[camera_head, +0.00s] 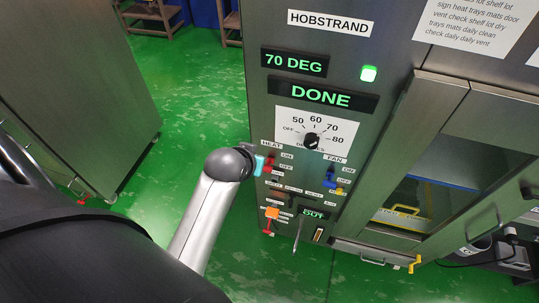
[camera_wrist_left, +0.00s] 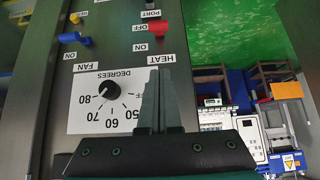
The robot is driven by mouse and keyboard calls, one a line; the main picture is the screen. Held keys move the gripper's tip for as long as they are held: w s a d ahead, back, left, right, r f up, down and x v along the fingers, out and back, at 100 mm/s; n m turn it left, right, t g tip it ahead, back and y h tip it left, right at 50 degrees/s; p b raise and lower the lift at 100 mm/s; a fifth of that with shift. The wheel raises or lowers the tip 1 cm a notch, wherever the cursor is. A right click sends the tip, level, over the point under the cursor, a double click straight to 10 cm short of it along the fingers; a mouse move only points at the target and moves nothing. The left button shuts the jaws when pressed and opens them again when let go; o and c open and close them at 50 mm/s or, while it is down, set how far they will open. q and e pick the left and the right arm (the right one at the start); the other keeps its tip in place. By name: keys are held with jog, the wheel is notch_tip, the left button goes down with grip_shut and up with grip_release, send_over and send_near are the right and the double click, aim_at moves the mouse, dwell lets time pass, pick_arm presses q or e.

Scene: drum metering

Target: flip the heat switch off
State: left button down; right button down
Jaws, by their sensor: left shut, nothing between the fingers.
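The red heat switch (camera_wrist_left: 161,28) is on the dark panel beside its ON and OFF labels, above the HEAT label in the upside-down left wrist view. In the head view the red switch (camera_head: 269,165) is partly visible beside my gripper. I cannot tell its lever position for sure. My left gripper (camera_wrist_left: 163,78) is shut and empty, its fingers pointing up toward the HEAT label. A gap shows between the fingertips and the switch in that picture. In the head view the gripper (camera_head: 259,164) is at the panel's left edge, mostly hidden by my wrist. My right gripper is not in view.
The blue fan switch (camera_head: 328,178) is right of the heat switch. The degrees dial (camera_head: 311,141) is above them. The displays read 70 DEG (camera_head: 294,63) and DONE (camera_head: 320,95); a green lamp (camera_head: 369,74) is lit. Open green floor (camera_head: 190,100) lies left of the panel.

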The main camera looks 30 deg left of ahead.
pick_arm(q)
jog(key=shift+r, duration=0.1)
dwell(0.3)
jog(key=b, duration=0.3)
send_near(268, 165)
jog(key=shift+x, duration=2.2)
jog(key=shift+w+a+r, duration=0.15)
